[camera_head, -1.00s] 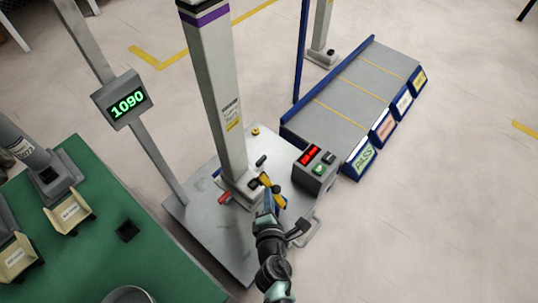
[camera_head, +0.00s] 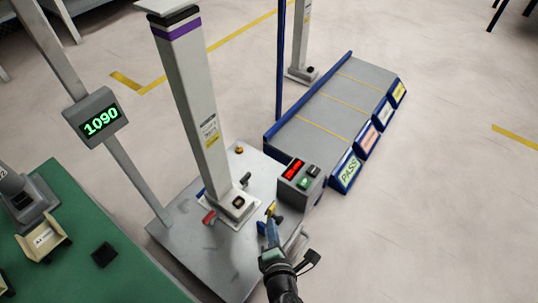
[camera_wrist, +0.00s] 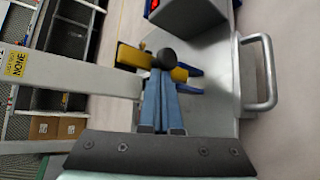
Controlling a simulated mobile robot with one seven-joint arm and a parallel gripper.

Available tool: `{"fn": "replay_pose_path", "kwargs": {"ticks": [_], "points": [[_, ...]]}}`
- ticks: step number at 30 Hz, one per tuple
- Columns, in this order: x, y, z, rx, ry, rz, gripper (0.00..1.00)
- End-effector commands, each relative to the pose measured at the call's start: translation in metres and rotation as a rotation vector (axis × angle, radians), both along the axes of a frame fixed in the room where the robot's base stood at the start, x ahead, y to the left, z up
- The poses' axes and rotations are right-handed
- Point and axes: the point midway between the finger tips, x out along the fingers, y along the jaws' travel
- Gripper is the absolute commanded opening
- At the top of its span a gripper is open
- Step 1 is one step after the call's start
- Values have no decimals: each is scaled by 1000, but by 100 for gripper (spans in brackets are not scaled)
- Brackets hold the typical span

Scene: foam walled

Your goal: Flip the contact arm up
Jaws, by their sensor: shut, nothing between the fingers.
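The contact arm appears to be the yellow bar (camera_wrist: 130,56) with a round black knob (camera_wrist: 167,57) in the wrist view. The yellow piece also shows in the head view (camera_head: 271,209), small, right of the foot of the grey column (camera_head: 192,100). My gripper (camera_wrist: 161,78) has its two blue fingers shut together and empty. Their tips lie just below the knob in the wrist picture; whether they touch the bar cannot be told. In the head view my gripper (camera_head: 272,228) is above the metal base plate, covering part of the yellow piece. Blue prongs (camera_wrist: 189,88) show beside the bar.
A control box with a red display (camera_head: 298,182) stands close on the right. A metal handle (camera_wrist: 264,75) sticks out from the plate (camera_head: 222,260). The green table (camera_head: 85,240) and a 1090 display (camera_head: 95,118) are further left.

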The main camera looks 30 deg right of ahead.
Motion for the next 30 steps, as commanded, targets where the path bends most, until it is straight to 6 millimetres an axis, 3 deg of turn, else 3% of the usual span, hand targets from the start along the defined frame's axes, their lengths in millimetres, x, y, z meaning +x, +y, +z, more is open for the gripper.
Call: {"fn": "replay_pose_path", "kwargs": {"ticks": [30], "points": [[-11,-4,-9,47,-129,-4,0]]}}
